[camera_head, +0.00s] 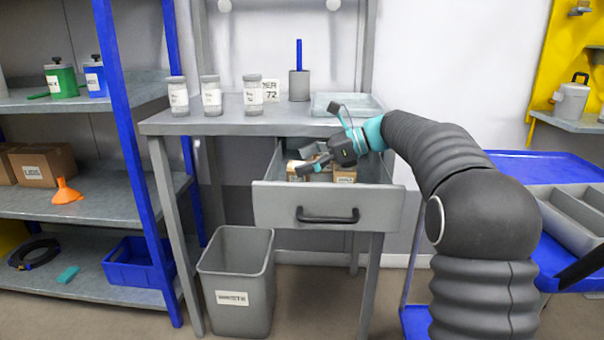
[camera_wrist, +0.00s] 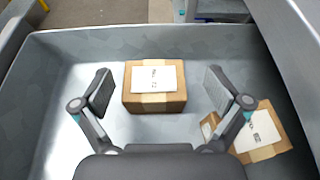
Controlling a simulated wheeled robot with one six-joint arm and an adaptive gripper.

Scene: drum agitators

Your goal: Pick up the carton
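Small brown cartons with white labels lie in the open drawer (camera_head: 278,205) of the grey table. In the wrist view one carton (camera_wrist: 155,87) stands between and ahead of my open fingers. A second carton (camera_wrist: 262,135) lies at the right, partly behind my right finger, with a small brown box part beside it.
The drawer walls (camera_wrist: 150,38) surround the cartons closely. Several jars (camera_head: 212,97) and a tray (camera_head: 345,104) stand on the tabletop above. A grey bin (camera_head: 237,275) stands below left, and a blue cart (camera_head: 545,170) at the right.

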